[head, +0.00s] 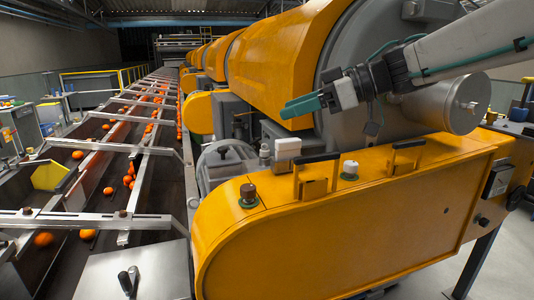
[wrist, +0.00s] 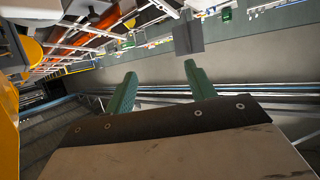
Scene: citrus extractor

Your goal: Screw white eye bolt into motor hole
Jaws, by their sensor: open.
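A grey finned motor (head: 226,162) sits beside the conveyor, left of the yellow housing. Its hole is too small to make out. I cannot pick out a white eye bolt for certain in either view. My gripper (head: 299,106) is above the yellow housing, up and right of the motor and apart from it. Its green fingers also show in the wrist view (wrist: 160,70), spread apart with nothing between them.
The conveyor (head: 115,205) with oranges runs along the left. A large grey cylinder (head: 450,103) stands behind my arm.

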